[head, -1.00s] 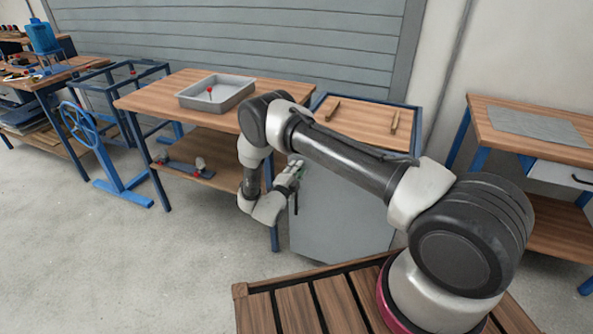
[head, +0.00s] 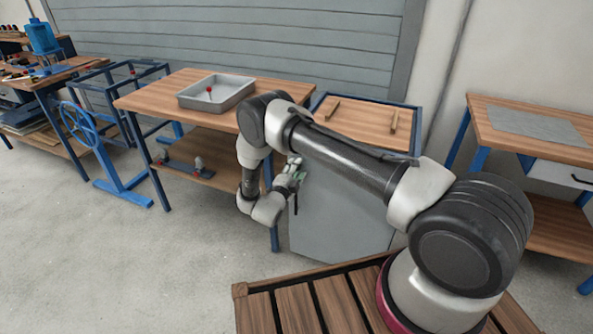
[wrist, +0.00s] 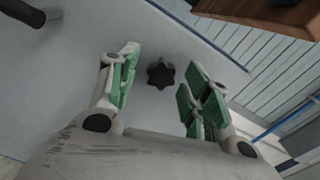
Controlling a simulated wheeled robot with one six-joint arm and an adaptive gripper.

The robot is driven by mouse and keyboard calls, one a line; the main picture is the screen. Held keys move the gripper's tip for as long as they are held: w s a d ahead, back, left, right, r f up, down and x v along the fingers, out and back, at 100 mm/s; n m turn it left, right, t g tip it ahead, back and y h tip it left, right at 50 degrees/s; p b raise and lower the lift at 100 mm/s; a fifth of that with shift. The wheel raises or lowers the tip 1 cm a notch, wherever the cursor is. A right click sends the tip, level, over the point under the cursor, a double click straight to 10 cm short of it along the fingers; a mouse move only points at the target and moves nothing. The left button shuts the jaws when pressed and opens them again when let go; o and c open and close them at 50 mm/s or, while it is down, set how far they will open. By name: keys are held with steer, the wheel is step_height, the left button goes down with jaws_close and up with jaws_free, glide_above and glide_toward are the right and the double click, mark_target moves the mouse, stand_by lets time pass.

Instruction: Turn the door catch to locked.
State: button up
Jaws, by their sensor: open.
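The door catch appears as a small black star-shaped knob (wrist: 160,75) on the grey cabinet door (wrist: 85,60) in the wrist view. My gripper (wrist: 159,63) is open, with its green-padded fingers on either side of the knob and a gap to each. I cannot tell how far the fingertips are from the door. In the head view my gripper (head: 296,172) is at the left part of the cabinet door (head: 342,215), and the knob is hidden there. Which way the catch is turned cannot be told.
A dark bar handle (head: 296,204) is on the door just below my gripper; it also shows in the wrist view (wrist: 22,12). A wooden bench (head: 140,100) with a grey tray (head: 238,98) stands left of the cabinet. Open floor lies at the front left.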

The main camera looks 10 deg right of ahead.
steer(key=v, duration=1.1)
steer(key=shift+s+a, duration=0.15)
steer(key=shift+s, duration=0.15)
